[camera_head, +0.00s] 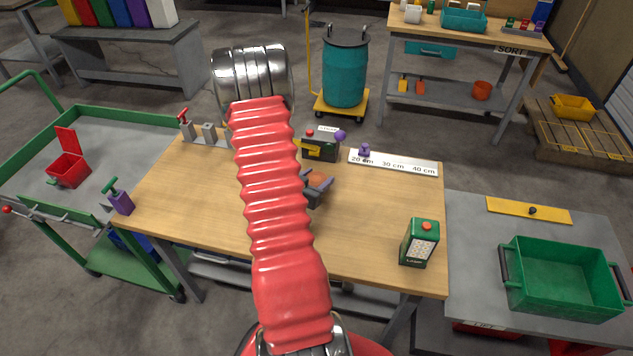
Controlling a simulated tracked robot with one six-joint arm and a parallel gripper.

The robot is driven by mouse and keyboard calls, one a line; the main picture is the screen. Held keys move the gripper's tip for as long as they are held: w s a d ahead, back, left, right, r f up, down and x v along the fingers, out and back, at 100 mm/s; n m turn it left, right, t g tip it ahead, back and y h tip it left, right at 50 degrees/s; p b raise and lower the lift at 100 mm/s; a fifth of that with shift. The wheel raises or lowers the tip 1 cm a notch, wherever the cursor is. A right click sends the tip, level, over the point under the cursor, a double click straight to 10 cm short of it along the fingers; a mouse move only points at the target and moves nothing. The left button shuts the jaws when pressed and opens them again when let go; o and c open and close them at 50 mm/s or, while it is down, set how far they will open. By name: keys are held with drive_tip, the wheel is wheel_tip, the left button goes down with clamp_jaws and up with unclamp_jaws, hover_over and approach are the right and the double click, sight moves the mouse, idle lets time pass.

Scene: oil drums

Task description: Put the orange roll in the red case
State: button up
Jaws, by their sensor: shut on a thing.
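The orange roll (317,179) shows as a small orange patch between the dark fingers of my gripper (320,188). My gripper is shut on it over the middle of the wooden table, just right of my red arm. My arm hides part of the gripper, and I cannot tell whether the roll touches the table. The red case (69,173) stands at the far left on the green-railed cart, with its lid raised at the back. My gripper is well to the right of the case.
On the wooden table (185,200) stand a metal bracket (208,133), a dark box with coloured knobs (322,150), a white ruler (400,163), a green carton (419,243) and a purple-bodied tool (119,200). A green bin (560,275) is at the right. The table's left middle is clear.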

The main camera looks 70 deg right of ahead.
drive_tip(key=shift+f, duration=0.5)
drive_tip(key=o, duration=1.1)
drive_tip(key=shift+f, duration=0.1)
drive_tip(key=v, duration=1.2)
